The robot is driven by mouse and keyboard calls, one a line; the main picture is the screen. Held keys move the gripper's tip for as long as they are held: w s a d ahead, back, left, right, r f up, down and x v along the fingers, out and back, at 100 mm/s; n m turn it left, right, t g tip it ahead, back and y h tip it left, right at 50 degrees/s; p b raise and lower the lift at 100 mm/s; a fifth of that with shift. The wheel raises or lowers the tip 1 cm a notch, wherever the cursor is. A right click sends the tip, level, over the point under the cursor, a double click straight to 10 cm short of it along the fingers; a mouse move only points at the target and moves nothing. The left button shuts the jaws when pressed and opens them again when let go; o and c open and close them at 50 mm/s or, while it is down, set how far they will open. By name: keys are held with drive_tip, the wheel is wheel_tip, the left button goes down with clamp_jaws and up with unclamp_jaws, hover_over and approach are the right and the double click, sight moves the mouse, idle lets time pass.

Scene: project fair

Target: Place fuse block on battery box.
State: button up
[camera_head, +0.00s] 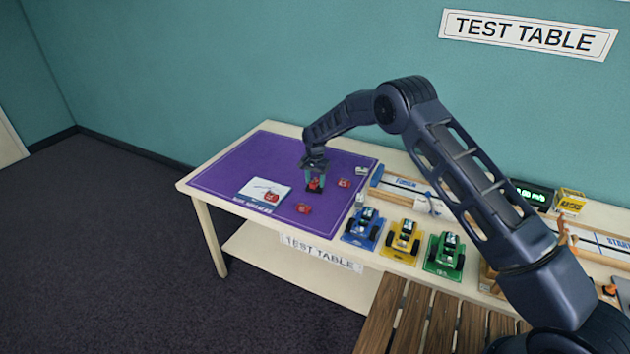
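My gripper (315,178) points down low over the purple mat at the left of the test table. Other small red pieces lie on the mat: one to the right (344,183), one nearer the front (304,208) and one on a white sheet (253,188) at the left. I cannot tell which red piece is the fuse block, and I cannot make out the battery box for certain.
The purple mat (235,170) has bare room at its back left. Blue (363,228), yellow (402,240) and green (444,254) model cars stand right of it. A wooden track (400,190) lies behind them. A brown slatted surface (425,320) is in front.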

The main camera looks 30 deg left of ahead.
sight(315, 181)
wheel_tip(315, 181, up, 12)
drive_tip(key=shift+r, duration=0.15)
idle(0.7)
